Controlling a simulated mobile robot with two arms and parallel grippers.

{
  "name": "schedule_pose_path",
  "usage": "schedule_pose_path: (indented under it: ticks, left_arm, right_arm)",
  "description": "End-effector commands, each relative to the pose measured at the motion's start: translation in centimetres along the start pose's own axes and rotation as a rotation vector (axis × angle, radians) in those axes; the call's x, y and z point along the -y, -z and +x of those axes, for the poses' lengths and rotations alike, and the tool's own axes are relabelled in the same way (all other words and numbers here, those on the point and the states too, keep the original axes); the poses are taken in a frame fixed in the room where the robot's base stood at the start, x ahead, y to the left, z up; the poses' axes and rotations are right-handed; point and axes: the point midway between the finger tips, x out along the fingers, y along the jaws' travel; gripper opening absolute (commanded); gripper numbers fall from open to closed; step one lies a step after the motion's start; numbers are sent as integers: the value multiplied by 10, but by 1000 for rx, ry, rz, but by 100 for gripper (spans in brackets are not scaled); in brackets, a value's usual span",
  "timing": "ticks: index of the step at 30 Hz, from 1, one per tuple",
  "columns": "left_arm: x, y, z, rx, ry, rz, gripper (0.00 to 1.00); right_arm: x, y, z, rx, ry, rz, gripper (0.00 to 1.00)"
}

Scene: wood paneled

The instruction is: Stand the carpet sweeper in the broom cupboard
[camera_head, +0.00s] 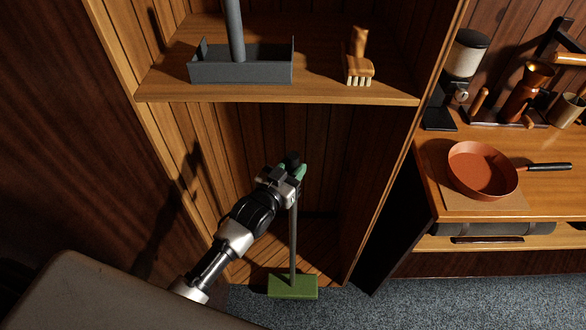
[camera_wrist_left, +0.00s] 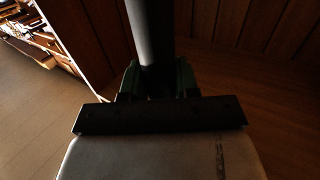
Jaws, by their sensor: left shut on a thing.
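The carpet sweeper has a flat green head (camera_head: 292,287) and a thin grey pole (camera_head: 294,235). It is roughly upright, its head overlapping the front edge of the cupboard floor. I cannot tell whether the head touches the floor. My left gripper (camera_head: 290,172) is shut on the upper pole, in front of the broom cupboard's lower compartment. In the left wrist view the dark pole (camera_wrist_left: 150,40) stands between the fingers. The open-fronted wooden broom cupboard (camera_head: 265,258) has a shelf (camera_head: 325,85) above the gripper. My right gripper is out of view.
A grey tray-like box (camera_head: 240,72) with an upright handle and a wooden brush (camera_head: 358,68) stand on the shelf. The lower compartment behind the pole looks empty. A counter to the right holds a copper pan (camera_head: 482,170). Grey carpet (camera_head: 440,300) lies in front.

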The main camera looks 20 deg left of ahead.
Motion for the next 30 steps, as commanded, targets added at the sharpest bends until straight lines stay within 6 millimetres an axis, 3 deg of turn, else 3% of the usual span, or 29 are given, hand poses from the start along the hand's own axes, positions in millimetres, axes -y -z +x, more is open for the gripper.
schedule_pose_path:
  ticks: [2, 30]
  left_arm:
    - [3, 6, 7, -23, -2, -2, 0]
    - [37, -9, 61, -22, 0, 7, 0]
  right_arm:
    - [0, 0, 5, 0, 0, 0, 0]
    - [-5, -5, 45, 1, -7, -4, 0]
